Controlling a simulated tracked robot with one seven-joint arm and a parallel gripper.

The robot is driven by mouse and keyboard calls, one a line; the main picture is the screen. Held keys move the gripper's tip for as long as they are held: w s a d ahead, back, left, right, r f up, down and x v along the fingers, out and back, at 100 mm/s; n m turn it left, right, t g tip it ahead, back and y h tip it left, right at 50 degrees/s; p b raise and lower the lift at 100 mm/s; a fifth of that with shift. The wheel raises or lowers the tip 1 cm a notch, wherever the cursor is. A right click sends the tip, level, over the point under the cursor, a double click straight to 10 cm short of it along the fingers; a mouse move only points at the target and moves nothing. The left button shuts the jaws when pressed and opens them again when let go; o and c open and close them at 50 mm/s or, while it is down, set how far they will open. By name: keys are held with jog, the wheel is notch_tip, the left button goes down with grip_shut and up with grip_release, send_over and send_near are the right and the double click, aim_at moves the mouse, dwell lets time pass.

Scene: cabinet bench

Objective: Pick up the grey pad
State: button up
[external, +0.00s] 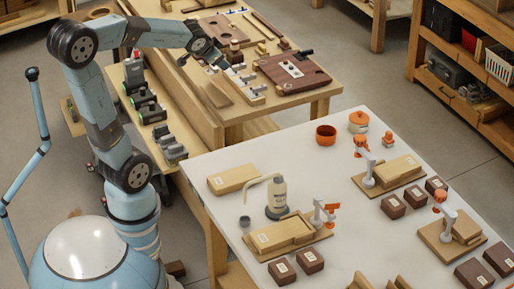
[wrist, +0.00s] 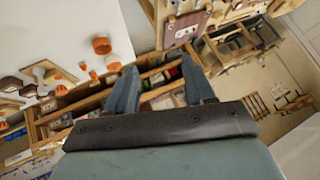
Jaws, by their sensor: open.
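I cannot make out a grey pad with certainty in either view. My gripper (external: 222,62) is at the end of my raised arm, over the far wooden workbench (external: 262,128) in the external view. In the wrist view my gripper (wrist: 160,66) shows two blue-grey fingers spread apart with nothing between them. A row of dark grey and green devices (external: 150,110) stands on a narrow wooden bench left of the workbench. Whether the pad is among them or on the workbench, I cannot tell.
A dark red-brown board (external: 292,72) and several wooden parts lie on the workbench. A white table (external: 300,165) in front holds a bottle (external: 277,197), an orange pot (external: 326,135), brown blocks (external: 310,261) and wooden fixtures. Wooden shelving (external: 470,70) stands at right.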

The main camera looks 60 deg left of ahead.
jog(key=w+a+f+m+t, duration=0.1)
jog(key=w+a+f, duration=0.3)
jog(key=a, duration=0.5)
jog(key=w+a+f, duration=0.1)
jog(key=a+f, duration=0.4)
jog(key=a, duration=0.4)
jog(key=w+a+f+m+t, duration=0.1)
jog(key=w+a+f, duration=0.3)
jog(key=a, duration=0.6)
jog(key=s+a+f+t+h, duration=0.1)
jog(key=s+a+f, duration=0.2)
jog(key=a+f, duration=0.3)
jog(key=s+a+f+t, duration=0.1)
jog(key=s+a+f, duration=0.35)
jog(key=f, duration=0.35)
jog(key=n+t+h, duration=0.1)
jog(key=t+h, duration=0.3)
jog(key=t, duration=0.3)
send_near(167, 125)
jog(key=w, duration=0.3)
jog(key=shift+w+a+f, duration=0.25)
jog(key=shift+w+f, duration=0.05)
jog(key=shift+w, duration=0.1)
jog(key=shift+w+a, duration=0.1)
jog(key=shift+w, duration=2.65)
grip_shut()
